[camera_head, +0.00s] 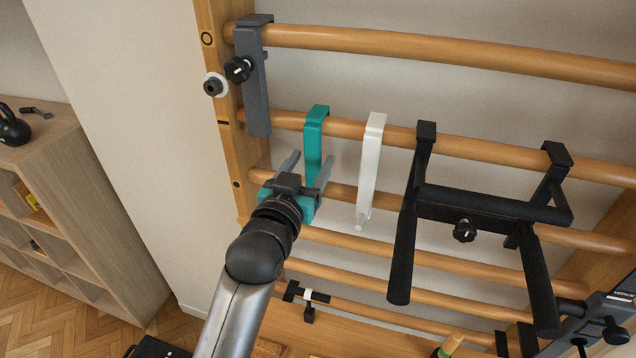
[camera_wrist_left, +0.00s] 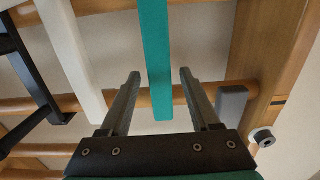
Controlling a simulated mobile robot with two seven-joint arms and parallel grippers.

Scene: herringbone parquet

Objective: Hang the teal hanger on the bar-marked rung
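The teal hanger (camera_head: 313,150) hangs with its hook over the second rung (camera_head: 350,128), level with a short black bar mark (camera_head: 224,122) on the wooden post. It also shows in the left wrist view (camera_wrist_left: 156,55), running between the fingers. My left gripper (camera_head: 307,168) is open around the hanger's lower part, one finger on each side, with gaps visible in the left wrist view (camera_wrist_left: 157,88). The hanger's lower end is hidden behind the gripper in the head view. My right gripper is not in view.
A white hanger (camera_head: 371,165) hangs just right of the teal one. A grey bracket (camera_head: 254,85) is at the left on the top rung. A black handled frame (camera_head: 480,205) is farther right. A wooden shelf (camera_head: 70,200) stands at the left.

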